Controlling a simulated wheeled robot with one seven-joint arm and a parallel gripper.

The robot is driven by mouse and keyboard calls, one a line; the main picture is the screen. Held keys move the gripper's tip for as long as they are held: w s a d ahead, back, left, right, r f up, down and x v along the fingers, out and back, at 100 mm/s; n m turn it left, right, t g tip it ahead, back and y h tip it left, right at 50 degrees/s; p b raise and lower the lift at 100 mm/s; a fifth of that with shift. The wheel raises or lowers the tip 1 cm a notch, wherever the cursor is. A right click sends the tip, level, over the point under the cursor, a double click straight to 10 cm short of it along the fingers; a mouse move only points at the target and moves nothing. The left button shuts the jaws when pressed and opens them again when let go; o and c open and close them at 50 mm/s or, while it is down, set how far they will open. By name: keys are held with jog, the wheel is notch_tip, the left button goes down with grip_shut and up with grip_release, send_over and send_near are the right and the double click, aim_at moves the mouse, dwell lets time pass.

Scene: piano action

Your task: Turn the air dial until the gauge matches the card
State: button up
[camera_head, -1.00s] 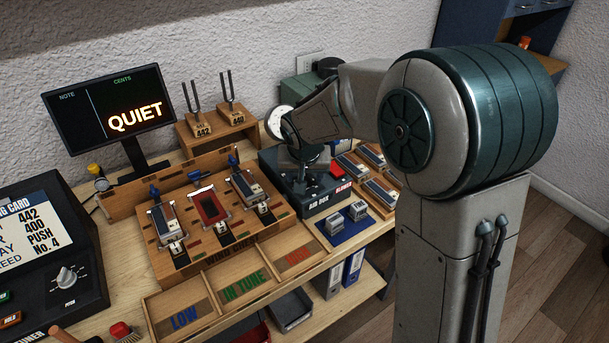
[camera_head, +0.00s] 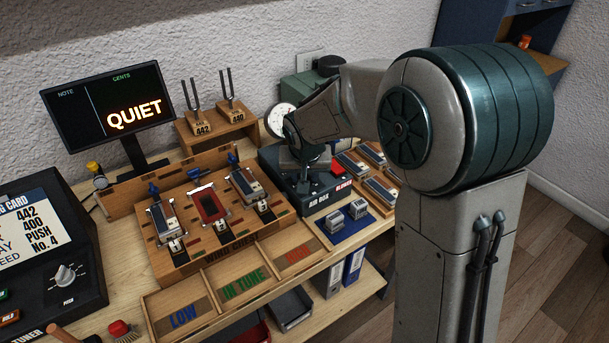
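The dark air box (camera_head: 319,207) sits at the back right of the bench. My gripper (camera_head: 303,172) points down over the top of the air box. The air dial cannot be made out beneath it. The fingers are too dark and small to tell open from shut.
The wind chest (camera_head: 207,218) stands left of the air box. Sorting bins (camera_head: 240,283) are in front, and a blue mat (camera_head: 347,238) with small metal blocks is at the right. The screen (camera_head: 107,107) reads QUIET. Tuning forks (camera_head: 228,97) stand behind.

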jog(key=o, duration=0.9)
jog(key=shift+o, duration=0.2)
jog(key=shift+r, duration=0.1)
jog(key=v, duration=1.3)
jog(key=shift+r, duration=0.35)
jog(key=shift+s, duration=0.1)
jog(key=s+d+f+g, duration=0.1)
jog(key=s+d+f, duration=0.1)
jog(key=s+d, duration=0.5)
jog(key=s+d+f, duration=0.3)
jog(key=s+d, duration=0.5)
jog(key=s, duration=0.4)
jog(key=shift+s+d+f+m+g+p, duration=0.2)
jog(key=shift+d+f+m+g+p, duration=0.05)
jog(key=shift+m+g+p, duration=0.15)
